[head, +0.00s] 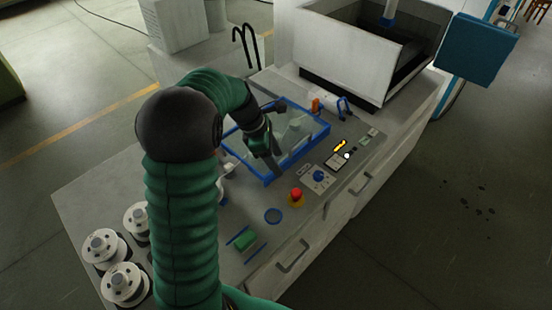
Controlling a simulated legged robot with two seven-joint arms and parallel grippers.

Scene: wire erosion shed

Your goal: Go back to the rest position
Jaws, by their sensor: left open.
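My left arm comes up from the bottom of the head view in green sleeving, bends at a dark joint and reaches right. My left gripper (272,160) is open, pointing down over the blue-rimmed tray (318,141) on the grey bench. Whether its fingertips touch anything in the tray cannot be told. The arm hides part of the bench's left side. My right gripper is not in view.
White spools (127,284) stand at the bench's left end. A red button (296,194), a blue knob (319,176) and a green block (245,241) lie along the front. A large white machine (345,50) stands behind. Open floor (460,200) lies to the right.

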